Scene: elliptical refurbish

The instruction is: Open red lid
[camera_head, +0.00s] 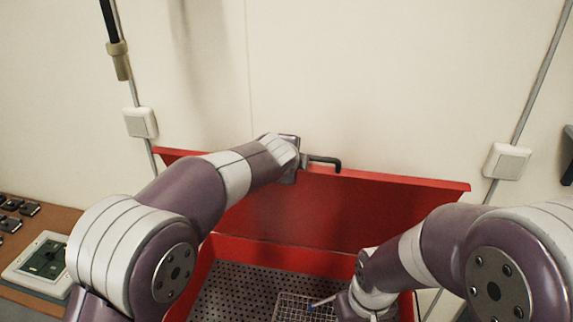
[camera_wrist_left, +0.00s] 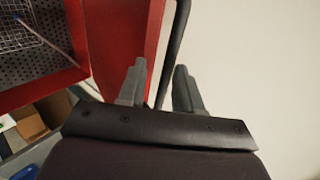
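The red lid (camera_head: 320,205) of the red box stands raised, tilted up near the wall behind the box. A black handle (camera_head: 325,161) sits at its top edge and also shows in the left wrist view (camera_wrist_left: 180,28). My left gripper (camera_wrist_left: 160,75) is at the handle, with its two grey fingers apart and the bar passing between them. A gap shows beside the left finger, and the bar looks close to the right one. In the head view my left arm hides part of the lid. My right wrist is low over the box's right side, and its fingers are not visible.
The red box (camera_head: 215,262) is open below, with a perforated metal floor and a wire basket (camera_head: 290,308) holding a thin rod (camera_head: 322,301). At left, a brown table carries a white-framed board (camera_head: 42,262) and small dark parts. Wall switches flank the lid.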

